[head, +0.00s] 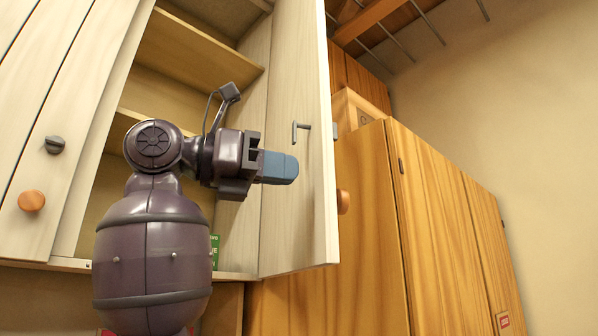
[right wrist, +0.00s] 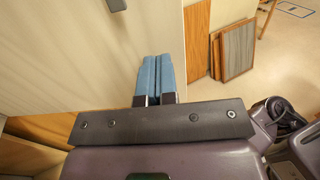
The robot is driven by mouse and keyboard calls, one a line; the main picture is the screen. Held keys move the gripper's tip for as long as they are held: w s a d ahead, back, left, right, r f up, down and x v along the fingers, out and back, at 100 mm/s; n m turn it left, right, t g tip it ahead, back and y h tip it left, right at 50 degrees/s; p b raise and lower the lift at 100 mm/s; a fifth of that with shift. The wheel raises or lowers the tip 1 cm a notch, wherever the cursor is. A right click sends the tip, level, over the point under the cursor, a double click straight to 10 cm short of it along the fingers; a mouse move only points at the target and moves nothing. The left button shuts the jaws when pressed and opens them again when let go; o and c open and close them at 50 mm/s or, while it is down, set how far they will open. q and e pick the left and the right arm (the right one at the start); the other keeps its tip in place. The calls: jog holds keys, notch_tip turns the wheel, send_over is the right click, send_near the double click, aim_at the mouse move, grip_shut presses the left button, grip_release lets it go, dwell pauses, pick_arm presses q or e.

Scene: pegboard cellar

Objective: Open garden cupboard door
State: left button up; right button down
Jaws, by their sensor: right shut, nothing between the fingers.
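The garden cupboard has pale wood, with its right door (head: 297,225) standing wide open and swung out to the right. A round orange-brown knob (head: 343,201) shows at the door's far side edge, and a small grey catch (head: 300,131) is on its inner face. My right gripper (head: 296,168) is shut and empty, its blue fingers in front of the door's inner face. In the right wrist view the shut blue fingers (right wrist: 153,78) lie over the pale door panel (right wrist: 60,60); whether they touch it I cannot tell. My left gripper is not in view.
The cupboard's left door (head: 60,110) is closed, with an orange-brown knob (head: 31,201) and a dark latch (head: 54,145). Shelves (head: 190,52) show inside. An orange wood cabinet (head: 430,230) stands right of the open door. Framed panels (right wrist: 236,50) lean in the right wrist view.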

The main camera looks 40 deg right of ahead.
aim_at(322, 167)
jog(key=shift+x, duration=1.3)
jog(key=s+d+n+t+h+p, duration=0.1)
jog(key=s+d+n+t+p, duration=0.25)
jog(key=d, duration=0.65)
jog(key=shift+m+t, duration=0.25)
jog(key=shift+t, duration=0.3)
jog(key=a, duration=0.5)
jog(key=shift+a, duration=0.4)
jog(key=a, duration=0.6)
jog(key=shift+w+a+b, duration=0.2)
jog(key=shift+b, duration=0.1)
jog(key=shift+a, duration=0.45)
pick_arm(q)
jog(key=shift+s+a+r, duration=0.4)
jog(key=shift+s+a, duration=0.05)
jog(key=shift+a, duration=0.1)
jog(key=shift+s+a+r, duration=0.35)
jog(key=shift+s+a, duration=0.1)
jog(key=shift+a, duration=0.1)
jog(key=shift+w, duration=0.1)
pick_arm(e)
jog(key=shift+a, duration=0.1)
